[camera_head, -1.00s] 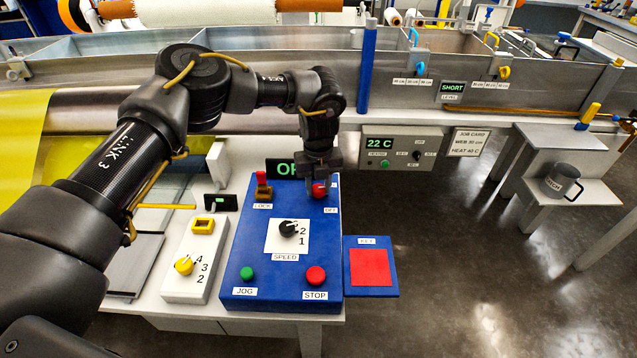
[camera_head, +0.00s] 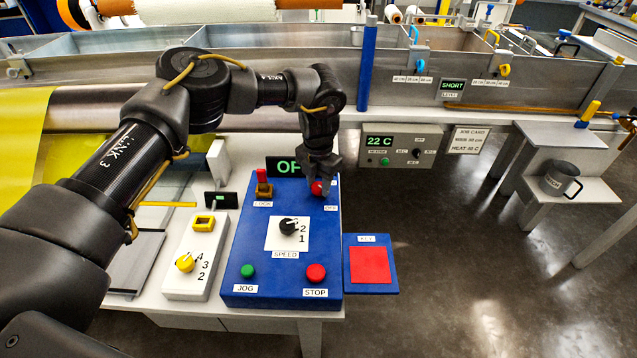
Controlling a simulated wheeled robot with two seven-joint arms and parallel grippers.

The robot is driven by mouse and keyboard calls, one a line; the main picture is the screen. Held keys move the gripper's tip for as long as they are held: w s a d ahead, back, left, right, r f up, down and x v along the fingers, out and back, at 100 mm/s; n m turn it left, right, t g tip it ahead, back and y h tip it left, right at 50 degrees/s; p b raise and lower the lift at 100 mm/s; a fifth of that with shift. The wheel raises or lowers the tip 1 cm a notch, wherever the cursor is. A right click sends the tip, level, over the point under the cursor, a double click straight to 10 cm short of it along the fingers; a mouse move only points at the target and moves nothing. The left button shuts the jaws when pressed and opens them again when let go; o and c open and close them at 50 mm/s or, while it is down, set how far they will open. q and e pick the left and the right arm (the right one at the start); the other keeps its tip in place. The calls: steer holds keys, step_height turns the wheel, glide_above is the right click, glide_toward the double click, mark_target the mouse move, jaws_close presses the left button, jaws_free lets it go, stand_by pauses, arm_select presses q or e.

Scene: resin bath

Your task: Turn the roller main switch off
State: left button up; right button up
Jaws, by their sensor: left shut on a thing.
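A blue control box (camera_head: 260,220) stands on the white bench. The red main switch knob (camera_head: 316,188) is at its top right, above a small label that reads OFF. My left gripper (camera_head: 322,188) points down over this knob and is shut on it; the fingers partly hide it. A display (camera_head: 285,166) behind the box shows "OF", with the rest hidden behind my gripper. A red and brass lock piece (camera_head: 264,186) sits at the box's top left above the LOCK label. My right gripper is not in view.
The box also carries a black speed knob (camera_head: 288,227), a green JOG button (camera_head: 247,271) and a red STOP button (camera_head: 316,272). A white box with a yellow knob (camera_head: 185,263) stands left. A red key pad (camera_head: 369,265) adjoins right. A blue post (camera_head: 367,65) rises behind.

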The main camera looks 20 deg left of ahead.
mark_target(318, 186)
arm_select(q)
steer(key=shift+m, duration=0.9)
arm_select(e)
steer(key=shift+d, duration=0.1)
arm_select(q)
steer(key=o, duration=1)
steer(key=shift+c, duration=0.2)
step_height(318, 186, up, 11)
steer(key=b, duration=0.1)
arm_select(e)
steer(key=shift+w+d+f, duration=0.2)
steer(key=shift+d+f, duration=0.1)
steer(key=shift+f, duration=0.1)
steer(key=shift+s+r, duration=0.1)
